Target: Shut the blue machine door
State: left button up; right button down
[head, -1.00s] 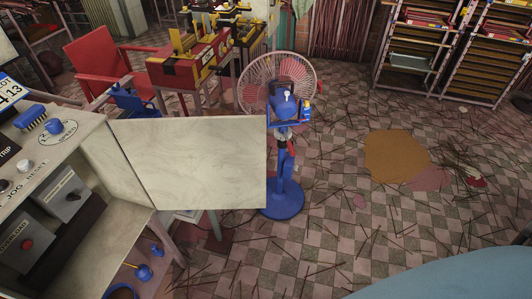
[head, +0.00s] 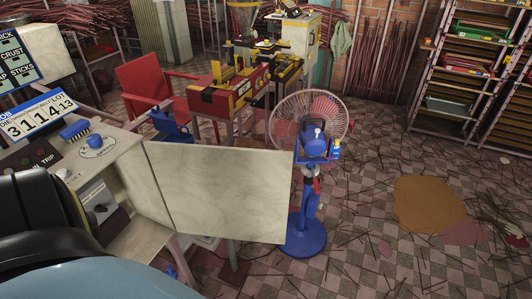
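The machine door (head: 220,193) stands wide open in the head view. It is a flat panel, and the face toward me is pale cream, not blue. It is hinged along its left edge to the pale machine cabinet (head: 128,172) and swings out to the right. The cabinet's opening faces me at the lower left and is partly hidden behind a dark part of my own arm. Neither of my grippers shows in this view.
A blue pedestal fan (head: 304,232) stands just beyond the door's free edge. A red chair (head: 152,87) and a red and yellow machine (head: 226,96) are behind the door. Shelving racks (head: 476,50) stand at the far right. Thin sticks litter the open tiled floor on the right.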

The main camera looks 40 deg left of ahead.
aim_at(225, 192)
jog(key=z, duration=0.05)
jog(key=i, duration=3.3)
jog(key=u, duration=4.75)
jog(key=k, duration=0.4)
jog(key=z, duration=1.05)
jog(key=i, duration=0.3)
jog(key=u, duration=0.1)
